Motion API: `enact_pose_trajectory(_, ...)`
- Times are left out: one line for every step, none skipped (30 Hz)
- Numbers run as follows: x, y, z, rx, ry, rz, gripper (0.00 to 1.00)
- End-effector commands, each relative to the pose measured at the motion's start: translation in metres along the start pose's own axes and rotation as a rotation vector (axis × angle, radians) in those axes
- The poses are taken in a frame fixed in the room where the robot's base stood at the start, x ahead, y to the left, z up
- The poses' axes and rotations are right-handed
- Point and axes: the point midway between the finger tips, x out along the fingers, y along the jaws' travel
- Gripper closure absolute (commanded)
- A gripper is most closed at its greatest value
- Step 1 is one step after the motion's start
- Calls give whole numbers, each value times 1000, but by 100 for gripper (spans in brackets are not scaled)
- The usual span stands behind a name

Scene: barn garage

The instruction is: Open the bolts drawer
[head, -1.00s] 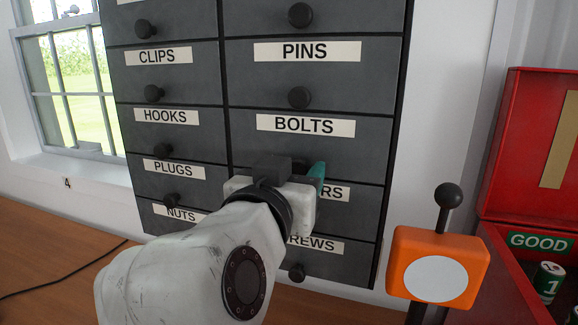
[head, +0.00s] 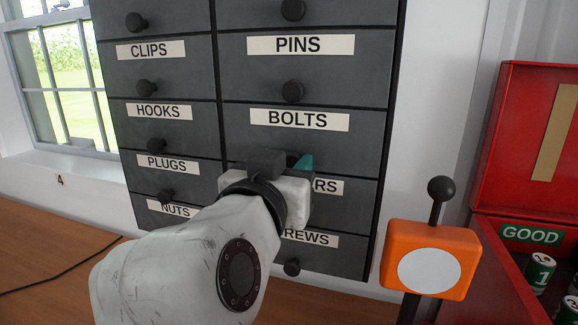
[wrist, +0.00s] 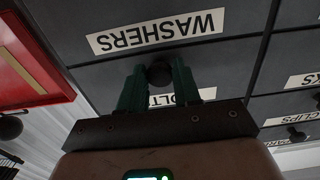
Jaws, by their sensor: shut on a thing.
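The bolts drawer (head: 237,120) is a dark grey front in the right column of the cabinet, with a white BOLTS label. Its front looks flush with the drawers around it. My gripper (head: 290,163) is in front of its lower part and hides its knob in the head view. In the wrist view, which is upside down, my gripper's green fingers (wrist: 159,85) are shut on the round black knob (wrist: 159,73). The knob sits between the WASHERS label and the partly hidden BOLTS label (wrist: 170,98).
The pins drawer (head: 235,75) is above and the washers drawer (head: 360,195) below, partly hidden. An orange box with a black lever (head: 432,260) stands right of the cabinet, near an open red case (head: 510,150).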

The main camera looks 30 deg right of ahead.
Motion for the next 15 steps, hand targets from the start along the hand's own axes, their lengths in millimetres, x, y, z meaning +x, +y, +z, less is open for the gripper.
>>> enact_pose_trajectory(0,0,0,0,1,-1,100)
enact_pose_trajectory(0,0,0,0,1,-1,100)
enact_pose_trajectory(0,0,0,0,1,-1,100)
enact_pose_trajectory(-1,-1,0,0,1,-2,100)
enact_pose_trajectory(-2,-1,0,0,1,-2,100)
enact_pose_trajectory(-6,-1,1,0,3,-3,100)
enact_pose_trajectory(-10,-1,1,0,4,-4,100)
enact_pose_trajectory(-15,-2,1,0,4,-4,100)
enact_pose_trajectory(-24,-2,2,0,5,-5,100)
enact_pose_trajectory(-32,-2,3,1,6,-6,100)
enact_pose_trajectory(-41,-2,3,1,7,-6,100)
enact_pose_trajectory(-53,-2,3,3,7,-7,100)
enact_pose_trajectory(-62,-2,3,2,7,-7,100)
enact_pose_trajectory(-72,-2,3,2,7,-8,100)
enact_pose_trajectory(-83,-2,2,1,7,-8,100)
